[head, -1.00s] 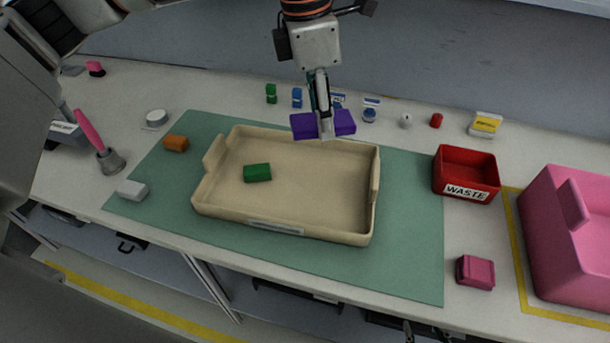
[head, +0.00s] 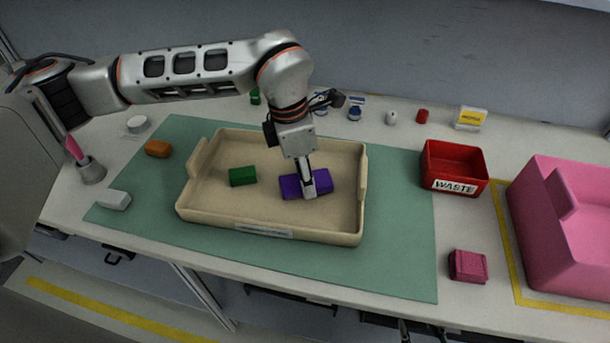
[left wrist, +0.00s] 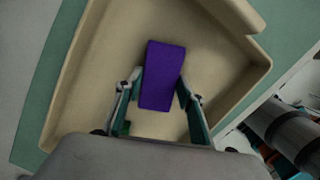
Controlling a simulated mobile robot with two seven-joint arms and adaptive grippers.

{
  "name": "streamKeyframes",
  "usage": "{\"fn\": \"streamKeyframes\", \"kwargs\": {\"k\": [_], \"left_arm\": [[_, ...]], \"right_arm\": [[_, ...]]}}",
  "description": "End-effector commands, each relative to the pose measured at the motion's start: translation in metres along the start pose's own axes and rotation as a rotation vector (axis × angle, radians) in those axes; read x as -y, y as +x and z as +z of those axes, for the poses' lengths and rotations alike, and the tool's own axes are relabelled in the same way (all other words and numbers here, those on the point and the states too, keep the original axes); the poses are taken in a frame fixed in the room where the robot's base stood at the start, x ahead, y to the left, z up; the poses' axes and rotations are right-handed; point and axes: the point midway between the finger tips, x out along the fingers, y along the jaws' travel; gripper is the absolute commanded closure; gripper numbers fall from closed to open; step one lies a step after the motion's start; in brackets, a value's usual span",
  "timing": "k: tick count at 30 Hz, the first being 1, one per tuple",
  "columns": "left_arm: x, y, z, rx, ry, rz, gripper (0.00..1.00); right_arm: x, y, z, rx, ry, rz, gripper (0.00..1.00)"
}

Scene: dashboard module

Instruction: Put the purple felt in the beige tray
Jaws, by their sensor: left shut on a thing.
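The purple felt (head: 291,188) is a rectangular block inside the walls of the beige tray (head: 272,224), in its right half. My left gripper (head: 309,192) is shut on its middle from above. In the left wrist view the purple felt (left wrist: 162,72) lies between the two fingers of the gripper (left wrist: 160,95), over the tray floor. Whether it touches the floor or hangs just above it, I cannot tell. A small part of the right gripper (head: 405,330) shows at the bottom edge of the head view; its fingers are not clear.
A green block (head: 243,176) lies in the tray's left half. The tray stands on a green mat (head: 400,250). An orange block (head: 158,148) and a white block (head: 114,200) lie at left. A red waste bin (head: 455,168), pink bin (head: 560,220) and magenta block (head: 468,266) stand at right.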

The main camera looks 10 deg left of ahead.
Motion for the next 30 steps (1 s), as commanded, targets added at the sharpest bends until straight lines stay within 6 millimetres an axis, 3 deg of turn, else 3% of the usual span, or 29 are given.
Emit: {"fn": "streamKeyframes", "kwargs": {"k": [12, 13, 15, 26, 30], "left_arm": [[0.000, 0.007, -0.001, 0.000, 0.000, 0.001, 0.77], [0.000, 0.007, -0.001, 0.001, 0.000, 0.001, 0.59], [0.000, 0.006, -0.001, 0.001, 0.000, 0.001, 0.45], [0.000, 0.004, 0.000, 0.001, 0.000, 0.002, 0.45], [-0.001, -0.009, 0.001, 0.003, 0.000, 0.005, 0.45]], "right_arm": [[0.000, 0.001, 0.001, 0.001, -0.002, 0.000, 0.60], [0.000, 0.001, 0.001, 0.001, -0.002, 0.001, 0.60], [0.000, 0.001, 0.001, 0.001, -0.002, 0.001, 0.60], [-0.001, 0.001, 0.000, 0.000, -0.002, 0.001, 0.60], [-0.001, 0.000, -0.001, -0.001, -0.001, 0.001, 0.60]]}}
